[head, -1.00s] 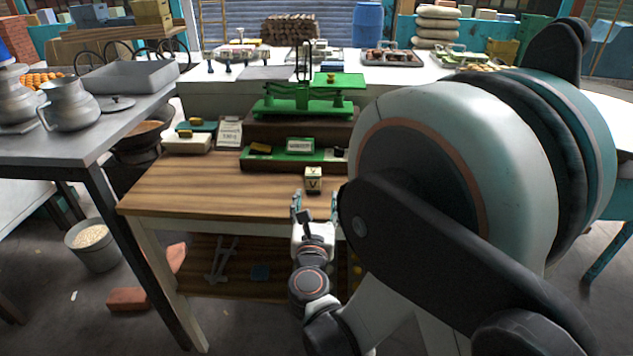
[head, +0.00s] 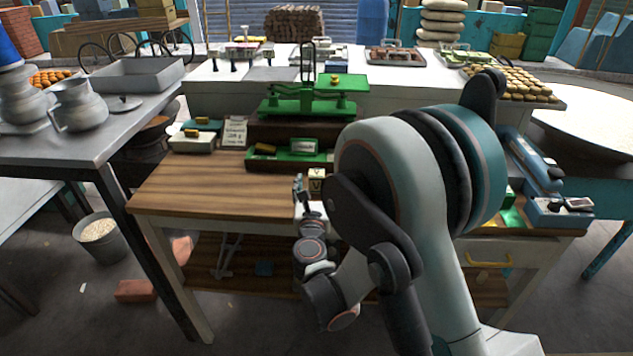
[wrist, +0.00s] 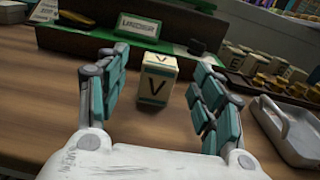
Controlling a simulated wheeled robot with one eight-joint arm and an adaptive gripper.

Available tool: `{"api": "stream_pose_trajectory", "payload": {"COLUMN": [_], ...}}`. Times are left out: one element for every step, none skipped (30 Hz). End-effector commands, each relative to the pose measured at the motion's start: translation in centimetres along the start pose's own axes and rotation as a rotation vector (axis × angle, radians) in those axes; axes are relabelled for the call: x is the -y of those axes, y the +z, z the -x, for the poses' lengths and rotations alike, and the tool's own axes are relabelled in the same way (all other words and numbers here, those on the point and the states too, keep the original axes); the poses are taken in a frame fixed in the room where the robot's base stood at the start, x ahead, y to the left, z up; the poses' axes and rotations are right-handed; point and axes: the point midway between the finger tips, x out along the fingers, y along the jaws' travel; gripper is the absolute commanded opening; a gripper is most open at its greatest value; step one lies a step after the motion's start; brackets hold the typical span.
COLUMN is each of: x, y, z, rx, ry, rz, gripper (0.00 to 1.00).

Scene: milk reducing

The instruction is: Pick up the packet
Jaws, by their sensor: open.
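The packet (wrist: 156,84) is a small cream box with a dark green band and a "V" on its face. It stands upright on the wooden table (head: 210,190). In the wrist view it sits ahead of my gripper (wrist: 160,88), near the fingertips and roughly centred between the two teal-padded fingers. The fingers are spread, with a gap on each side of it. In the head view the packet (head: 317,174) shows just beyond my gripper (head: 306,186), partly hidden by my arm.
A green balance scale (head: 308,98) stands on a dark stand behind the packet. A green-fronted tray with a label (wrist: 140,24) lies just behind it. A metal scoop-like tray (wrist: 292,132) and several small blocks (wrist: 262,70) lie to the right.

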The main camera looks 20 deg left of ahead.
Motion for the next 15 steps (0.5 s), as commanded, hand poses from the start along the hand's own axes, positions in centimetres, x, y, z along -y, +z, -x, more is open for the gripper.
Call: {"api": "stream_pose_trajectory", "payload": {"x": [0.1,0.1,0.2,0.2,0.2,0.1,0.1,0.1,0.1,0.1,0.1,0.1,0.1,0.1,0.1], "y": [-0.2,-0.2,-0.3,-0.2,-0.2,-0.2,-0.1,-0.1,-0.1,-0.1,0.0,0.0,0.0,0.0,0.1], "z": [-0.8,-1.3,-1.9,-2.3,-2.8,-3.2,-3.5,-3.8,-4.1,-4.2,-4.3,-4.4,-4.4,-4.4,-4.4], "rx": [0.0,0.0,0.0,0.0,0.0,0.0,0.0,0.0,0.0,0.0,0.0,0.0,0.0,0.0,0.0], "ry": [-0.002,-0.002,-0.003,-0.003,-0.003,-0.002,-0.002,-0.001,-0.001,-0.001,-0.001,-0.001,-0.001,-0.001,-0.001], "rz": [0.0,0.0,0.0,0.0,0.0,0.0,0.0,0.0,0.0,0.0,0.0,0.0,0.0,0.0,0.0], "gripper": [0.61,0.61,0.61,0.61,0.61,0.61,0.61,0.61,0.61,0.61,0.61,0.61,0.61,0.61,0.61]}}
